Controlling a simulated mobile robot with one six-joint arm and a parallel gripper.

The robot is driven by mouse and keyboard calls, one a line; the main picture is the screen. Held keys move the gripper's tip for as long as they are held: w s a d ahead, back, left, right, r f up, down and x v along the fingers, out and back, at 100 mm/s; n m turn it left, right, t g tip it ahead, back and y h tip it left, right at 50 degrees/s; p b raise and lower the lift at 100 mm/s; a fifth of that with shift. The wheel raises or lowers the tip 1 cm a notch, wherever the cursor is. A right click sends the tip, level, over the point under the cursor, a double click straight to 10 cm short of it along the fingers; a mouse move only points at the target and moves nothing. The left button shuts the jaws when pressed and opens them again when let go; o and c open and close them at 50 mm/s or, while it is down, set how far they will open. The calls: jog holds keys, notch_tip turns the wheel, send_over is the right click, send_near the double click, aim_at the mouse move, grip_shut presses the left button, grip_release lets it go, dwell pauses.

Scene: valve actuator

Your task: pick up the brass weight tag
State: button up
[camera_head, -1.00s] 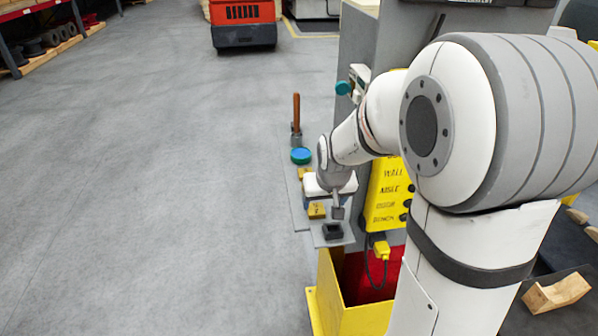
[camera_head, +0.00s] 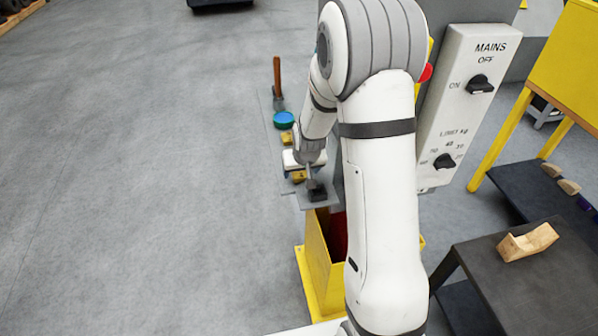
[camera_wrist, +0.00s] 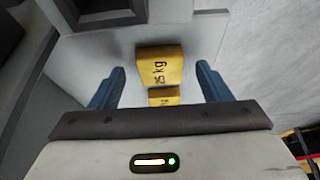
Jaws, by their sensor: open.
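The brass weight tag, a yellow-gold block marked "25 kg" (camera_wrist: 160,66), lies on a light grey surface in the wrist view, between and beyond my fingertips. A second yellow block (camera_wrist: 164,96) sits nearer my palm, its lettering partly hidden. My gripper (camera_wrist: 160,82) is open, its two blue fingers apart with nothing held. In the head view a yellow block (camera_head: 298,176) shows beside my gripper (camera_head: 311,176) on the narrow grey shelf, and another yellow block (camera_head: 287,138) lies farther back. I cannot tell which of these is the marked one.
A dark block (camera_head: 317,191) stands at the shelf's near end, close to my gripper. A blue-green round item (camera_head: 284,120) and a wooden-handled tool (camera_head: 277,84) are at the far end. The floor to the left is clear.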

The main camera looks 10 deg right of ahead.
jog(key=shift+w+f, duration=0.2)
jog(key=shift+f, duration=0.35)
jog(key=shift+c, duration=0.2)
jog(key=c, duration=1.1)
